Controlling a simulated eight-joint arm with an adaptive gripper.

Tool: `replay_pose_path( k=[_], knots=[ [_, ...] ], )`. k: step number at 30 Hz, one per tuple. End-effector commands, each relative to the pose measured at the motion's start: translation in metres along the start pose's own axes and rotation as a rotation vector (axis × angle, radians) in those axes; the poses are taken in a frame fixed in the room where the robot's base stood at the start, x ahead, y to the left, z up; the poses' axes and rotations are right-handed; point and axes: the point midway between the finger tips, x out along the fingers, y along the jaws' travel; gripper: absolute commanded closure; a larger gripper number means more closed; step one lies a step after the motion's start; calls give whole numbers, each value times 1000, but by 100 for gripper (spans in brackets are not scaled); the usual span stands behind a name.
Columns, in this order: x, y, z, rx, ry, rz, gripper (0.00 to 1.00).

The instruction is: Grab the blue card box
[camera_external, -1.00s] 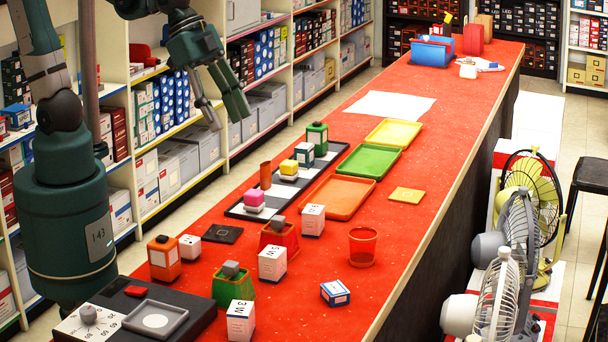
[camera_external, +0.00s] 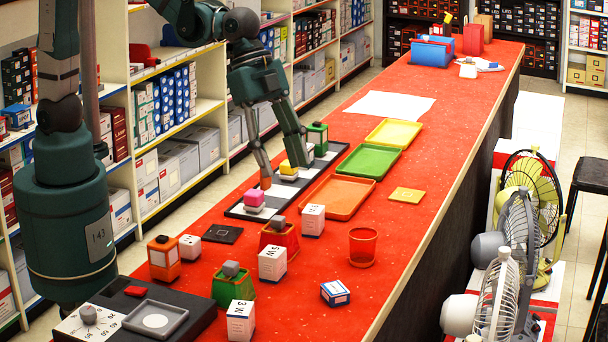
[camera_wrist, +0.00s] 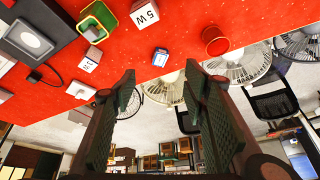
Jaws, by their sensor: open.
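A small blue and white box (camera_external: 335,293), which looks like the card box, lies on the red counter near its front right edge. It also shows in the wrist view (camera_wrist: 160,57), just past the fingertips near the counter edge. My gripper (camera_external: 284,172) is open and empty. It is over the black and white strip with the coloured blocks, well behind and left of the box. In the wrist view my two fingers (camera_wrist: 160,78) are spread wide with nothing between them. A larger blue bin (camera_external: 432,51) stands at the far end.
A clear red cup (camera_external: 362,247), white cartons (camera_external: 272,263) and a green holder (camera_external: 232,286) stand around the box. An orange tray (camera_external: 338,196) lies behind. Fans (camera_external: 522,245) stand beyond the counter's right edge. Red surface around the box is bare.

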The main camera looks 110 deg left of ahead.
Motion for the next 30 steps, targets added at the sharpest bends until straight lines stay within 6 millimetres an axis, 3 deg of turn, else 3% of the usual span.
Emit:
replay_pose_path(
  k=[16, 30],
  knots=[
    [99, -11, -40, 131, -25, 76, 56],
    [186, -14, -56, 235, -39, 137, 56]
  ],
)
